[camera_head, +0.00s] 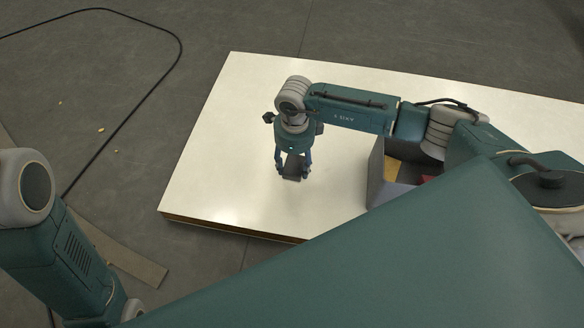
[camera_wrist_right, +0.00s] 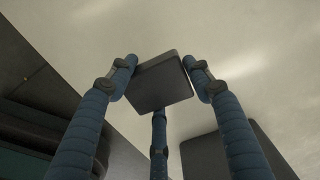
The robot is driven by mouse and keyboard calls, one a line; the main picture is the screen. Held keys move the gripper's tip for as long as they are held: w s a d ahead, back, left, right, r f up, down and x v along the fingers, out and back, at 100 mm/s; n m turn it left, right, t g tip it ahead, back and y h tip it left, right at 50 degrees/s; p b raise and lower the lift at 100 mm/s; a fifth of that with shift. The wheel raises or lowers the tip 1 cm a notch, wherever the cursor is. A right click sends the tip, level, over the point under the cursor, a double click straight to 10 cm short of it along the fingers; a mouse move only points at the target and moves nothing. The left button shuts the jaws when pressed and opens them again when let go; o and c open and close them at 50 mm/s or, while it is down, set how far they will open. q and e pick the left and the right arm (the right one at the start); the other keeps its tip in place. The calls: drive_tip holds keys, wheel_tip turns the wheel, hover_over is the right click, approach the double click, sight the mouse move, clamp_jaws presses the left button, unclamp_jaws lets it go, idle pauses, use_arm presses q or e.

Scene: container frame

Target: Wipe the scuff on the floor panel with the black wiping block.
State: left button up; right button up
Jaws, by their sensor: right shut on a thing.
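The black wiping block (camera_head: 292,170) is between the fingers of my right gripper (camera_head: 293,168), which is shut on it. The right wrist view shows the block (camera_wrist_right: 158,84) as a dark square pad, gripped by blue fingers (camera_wrist_right: 158,75). The block is low over the left part of the pale floor panel (camera_head: 225,150); I cannot tell whether it touches the surface. I see no clear scuff on the panel; the arm and gripper cover part of it. My left arm shows at the lower left, but its gripper is out of view.
A grey open bin (camera_head: 376,175) with yellow and red things inside stands on the panel right of my gripper. The panel left of the gripper is bare. A black cable (camera_head: 125,117), small yellowish bits and a flat strip (camera_head: 135,262) lie on the grey floor.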

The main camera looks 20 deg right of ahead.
drive_tip(key=shift+r+p, duration=0.7)
drive_tip(key=shift+r, duration=0.65)
